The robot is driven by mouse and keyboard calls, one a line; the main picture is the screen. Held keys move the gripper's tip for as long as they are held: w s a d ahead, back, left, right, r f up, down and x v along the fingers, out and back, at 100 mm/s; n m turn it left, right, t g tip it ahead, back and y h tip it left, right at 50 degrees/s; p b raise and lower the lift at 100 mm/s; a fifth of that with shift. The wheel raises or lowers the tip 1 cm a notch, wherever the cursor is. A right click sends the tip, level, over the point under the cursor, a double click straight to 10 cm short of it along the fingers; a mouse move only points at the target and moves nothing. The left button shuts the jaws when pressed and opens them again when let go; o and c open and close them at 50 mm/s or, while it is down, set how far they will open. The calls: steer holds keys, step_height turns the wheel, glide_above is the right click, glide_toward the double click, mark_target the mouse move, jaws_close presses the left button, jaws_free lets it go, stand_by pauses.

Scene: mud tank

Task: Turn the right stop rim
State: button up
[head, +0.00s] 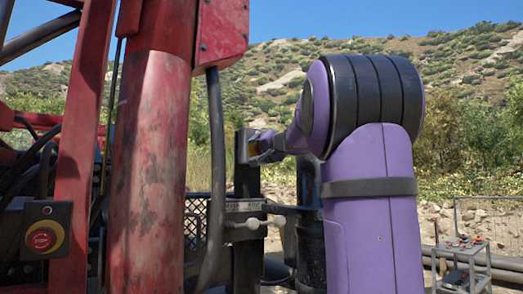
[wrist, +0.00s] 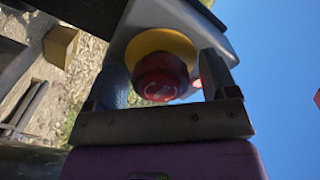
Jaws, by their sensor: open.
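In the wrist view, the right stop has a red round rim (wrist: 160,79) with white marks on its face. It sits on a yellow collar (wrist: 155,42) on a light grey box (wrist: 192,18). My gripper (wrist: 164,68) is open, with one finger on each side of the red rim. I cannot tell whether either finger touches it. In the head view, my gripper (head: 263,148) reaches to the dark post, and the right stop is mostly hidden there by the gripper and arm.
Another red stop with a yellow surround (head: 42,238) is on a dark box at the far left. A thick red post (head: 150,165) and a hanging dark hose (head: 217,150) stand left of my arm. A small metal stand (head: 468,262) is at the lower right.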

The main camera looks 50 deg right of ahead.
steer(key=c, duration=0.9)
steer(key=m, duration=0.3)
steer(key=shift+m, duration=2.5)
